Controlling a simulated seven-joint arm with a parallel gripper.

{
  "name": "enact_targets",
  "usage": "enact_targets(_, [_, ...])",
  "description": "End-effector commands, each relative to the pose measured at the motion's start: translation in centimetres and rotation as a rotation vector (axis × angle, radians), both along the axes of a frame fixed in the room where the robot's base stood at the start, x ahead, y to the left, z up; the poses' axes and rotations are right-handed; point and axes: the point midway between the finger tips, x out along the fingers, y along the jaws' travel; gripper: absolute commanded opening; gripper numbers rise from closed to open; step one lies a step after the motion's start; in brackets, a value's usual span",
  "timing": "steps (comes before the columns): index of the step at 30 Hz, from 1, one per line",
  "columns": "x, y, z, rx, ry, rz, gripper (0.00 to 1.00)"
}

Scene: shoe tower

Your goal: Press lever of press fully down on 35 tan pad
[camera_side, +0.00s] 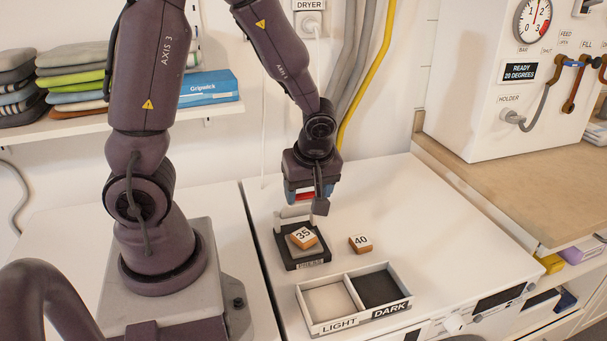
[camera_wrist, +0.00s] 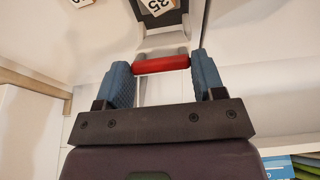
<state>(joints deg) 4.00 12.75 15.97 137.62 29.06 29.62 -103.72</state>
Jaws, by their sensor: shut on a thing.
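The press (camera_side: 318,262) is a small dark base with a label on its front edge and a light frame at its back. A tan pad marked 35 (camera_side: 303,237) lies on its plate, turned at an angle. The pad also shows at the top of the wrist view (camera_wrist: 157,5). The lever's red handle (camera_wrist: 160,64) is a crosswise bar, raised well above the pad behind the press. My gripper (camera_wrist: 162,82) is shut on this handle, one blue finger at each end. In the side view my gripper (camera_side: 305,193) hides part of the lever.
A tan pad marked 40 (camera_side: 360,243) lies on the white top, right of the press. A two-part tray (camera_side: 333,325) labelled LIGHT and DARK stands in front; both compartments are empty. A white machine (camera_side: 490,120) stands at right. White top right of pad 40 is clear.

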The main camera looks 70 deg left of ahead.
Motion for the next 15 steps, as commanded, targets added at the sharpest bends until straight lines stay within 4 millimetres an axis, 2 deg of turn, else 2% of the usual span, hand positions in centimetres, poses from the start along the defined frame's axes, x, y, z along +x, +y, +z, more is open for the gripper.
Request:
enact_targets(3, [0.0,-1.3,-1.0,-0.006,0.002,-0.004,0.21])
enact_targets(10, [0.0,-2.8,-2.5,-0.007,0.003,-0.002,0.20])
enact_targets(15, [-0.1,-3.9,-3.9,0.102,0.006,-0.013,0.21])
